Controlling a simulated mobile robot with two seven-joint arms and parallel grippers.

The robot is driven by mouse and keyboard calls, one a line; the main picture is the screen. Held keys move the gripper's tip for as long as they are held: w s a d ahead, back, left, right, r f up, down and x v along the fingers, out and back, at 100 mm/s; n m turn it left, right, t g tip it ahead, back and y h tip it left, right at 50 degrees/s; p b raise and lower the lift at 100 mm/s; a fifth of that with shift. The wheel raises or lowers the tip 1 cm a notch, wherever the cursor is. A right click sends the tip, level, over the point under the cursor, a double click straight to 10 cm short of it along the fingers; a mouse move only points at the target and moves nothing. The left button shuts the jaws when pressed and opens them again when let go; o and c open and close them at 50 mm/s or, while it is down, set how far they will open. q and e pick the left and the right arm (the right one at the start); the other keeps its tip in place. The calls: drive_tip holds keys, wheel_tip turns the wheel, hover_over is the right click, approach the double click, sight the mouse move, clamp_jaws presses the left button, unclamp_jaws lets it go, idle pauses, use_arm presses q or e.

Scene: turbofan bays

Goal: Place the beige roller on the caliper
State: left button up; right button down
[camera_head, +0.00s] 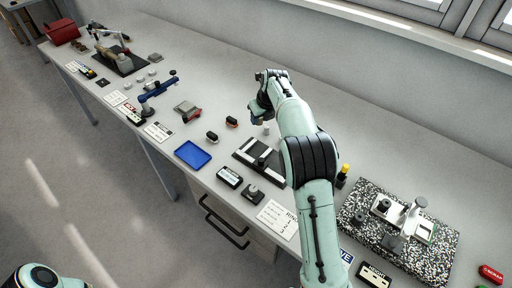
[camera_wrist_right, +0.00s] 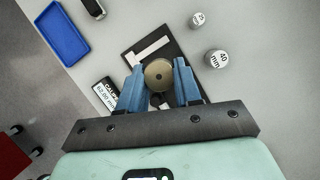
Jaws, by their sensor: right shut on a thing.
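The beige roller (camera_wrist_right: 158,74) is a round disc seen end-on in the right wrist view. My right gripper (camera_wrist_right: 159,80) is shut on it, with a blue finger on each side. In the head view my right gripper (camera_head: 257,112) hangs above the bench, and my arm hides the roller there. A black board with a pale L-shaped piece (camera_wrist_right: 153,49), which I take to be the caliper, lies below and beyond the roller in the wrist view. The same board (camera_head: 246,155) lies mid-bench in the head view, partly covered by my arm. My left gripper is out of view.
A blue tray (camera_head: 192,154) and small labels lie left of the board. A grey cylinder marked 40 mm (camera_wrist_right: 216,59) and a smaller one (camera_wrist_right: 198,19) stand to its right in the wrist view. A speckled plate (camera_head: 433,266) with a fixture is at right.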

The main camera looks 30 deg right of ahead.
hover_over(257, 149)
drive_tip(key=s, duration=0.2)
wheel_tip(257, 149, down, 9)
drive_tip(key=shift+w+d+f, duration=0.1)
drive_tip(key=shift+w, duration=0.05)
wheel_tip(257, 149, down, 5)
drive_tip(key=shift+f+b, duration=0.1)
drive_tip(key=shift+b, duration=0.3)
drive_tip(key=shift+f, duration=0.35)
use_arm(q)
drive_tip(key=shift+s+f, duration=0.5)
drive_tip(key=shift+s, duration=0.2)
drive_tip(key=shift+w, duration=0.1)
use_arm(e)
drive_tip(key=shift+f, duration=0.1)
drive_tip(key=c, duration=1.1)
unclamp_jaws()
drive_tip(key=shift+o, duration=0.2)
